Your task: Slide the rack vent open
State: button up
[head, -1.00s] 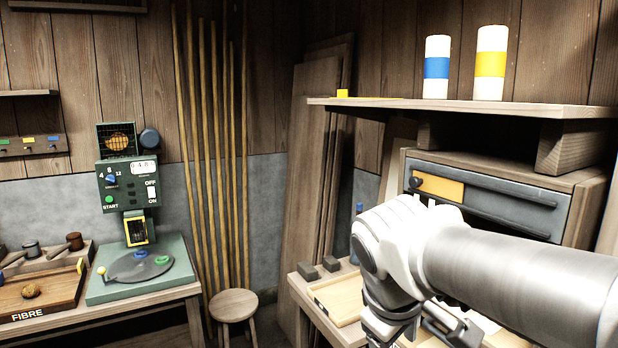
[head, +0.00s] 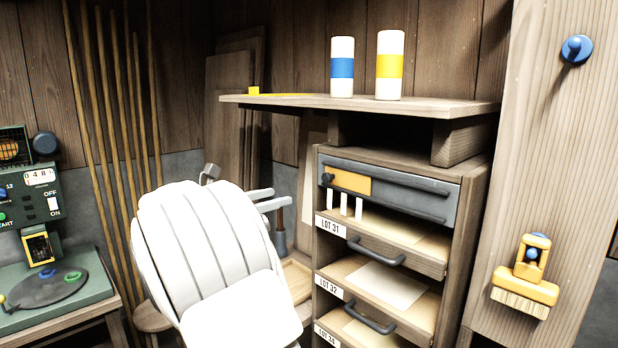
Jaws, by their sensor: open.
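The rack vent is a grey panel (head: 415,198) across the top of the wooden rack (head: 468,215). A yellow plate (head: 350,182) sits at its left part, with a dark round knob (head: 327,179) at the plate's left end. Dark rails run above and below the plate. My gripper (head: 281,198) is at the left of the rack, its pale fingers pointing right, apart and empty. It is left of the knob and a little lower, and does not appear to touch it. My white wrist hides part of the scene below.
Drawers labelled LOT 31 (head: 330,226) and LOT 32 (head: 329,287) lie under the vent. A shelf (head: 400,104) above holds a blue-banded (head: 342,67) and a yellow-banded cylinder (head: 389,65). A post with a yellow fitting (head: 525,280) stands right. A green machine (head: 50,285) is left.

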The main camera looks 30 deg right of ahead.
jog(key=p, duration=0.2)
send_near(325, 178)
jog(key=shift+n+t+h, duration=0.3)
jog(key=x, duration=0.9)
jog(key=shift+f, duration=0.35)
jog(key=shift+c, duration=0.3)
grip_shut()
dwell(0.3)
